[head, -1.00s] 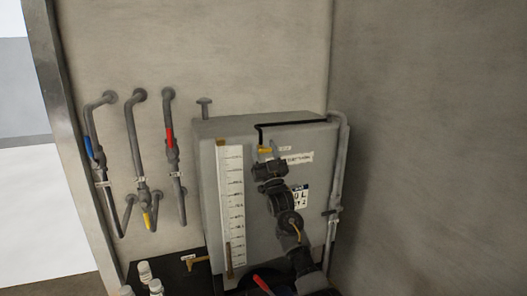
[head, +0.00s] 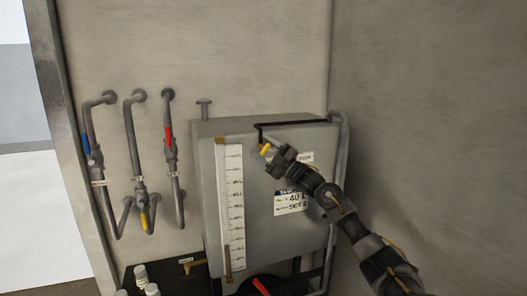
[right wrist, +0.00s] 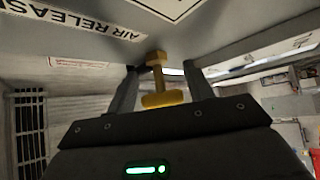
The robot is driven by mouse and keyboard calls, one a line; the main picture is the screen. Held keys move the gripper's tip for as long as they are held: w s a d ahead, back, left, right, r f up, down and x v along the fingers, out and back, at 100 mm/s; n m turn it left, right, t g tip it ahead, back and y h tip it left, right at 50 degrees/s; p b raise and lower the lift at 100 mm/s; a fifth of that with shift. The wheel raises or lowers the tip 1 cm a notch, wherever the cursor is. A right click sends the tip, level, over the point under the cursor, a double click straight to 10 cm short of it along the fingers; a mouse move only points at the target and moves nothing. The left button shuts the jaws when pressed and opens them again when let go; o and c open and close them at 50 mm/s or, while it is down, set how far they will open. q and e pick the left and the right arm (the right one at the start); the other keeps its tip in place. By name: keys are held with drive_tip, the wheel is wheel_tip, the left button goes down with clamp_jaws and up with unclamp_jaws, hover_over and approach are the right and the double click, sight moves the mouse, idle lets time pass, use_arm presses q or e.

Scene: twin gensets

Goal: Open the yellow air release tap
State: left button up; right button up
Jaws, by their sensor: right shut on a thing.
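The yellow air release tap (head: 265,149) is on the upper front of the grey tank (head: 212,170). Its small yellow handle lies slanted in the head view. In the right wrist view the yellow tap (right wrist: 157,62) shows between the two fingers, beside an upside-down "AIR RELEASE" label (right wrist: 96,27). My right gripper (head: 270,154) reaches in from the lower right and is shut on the tap handle. The fingers partly hide the tap in the head view. My left gripper is not in view.
A white level scale (head: 231,205) runs down the tank's front. Left of it, wall pipes carry blue, red and yellow (head: 145,218) handles. A black pipe (head: 290,124) bends over the tank's top edge. A red handle (head: 261,286) is below. The right wall is bare.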

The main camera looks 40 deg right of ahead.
drive_tip(key=shift+d+r+n+g+y, duration=0.15)
drive_tip(key=shift+n+g+y, duration=0.35)
drive_tip(key=shift+n+g, duration=0.45)
drive_tip(key=shift+n+g+p, duration=0.55)
drive_tip(key=shift+n+p, duration=0.15)
drive_tip(key=shift+n, duration=0.35)
drive_tip(key=shift+n+g+p, duration=1.1)
drive_tip(key=shift+n, duration=0.1)
drive_tip(key=shift+f+n, duration=0.25)
drive_tip(key=shift+n, duration=0.05)
drive_tip(key=o, duration=0.8)
drive_tip(key=shift+a, duration=0.2)
drive_tip(key=shift+o, duration=0.2)
drive_tip(key=shift+r, duration=0.1)
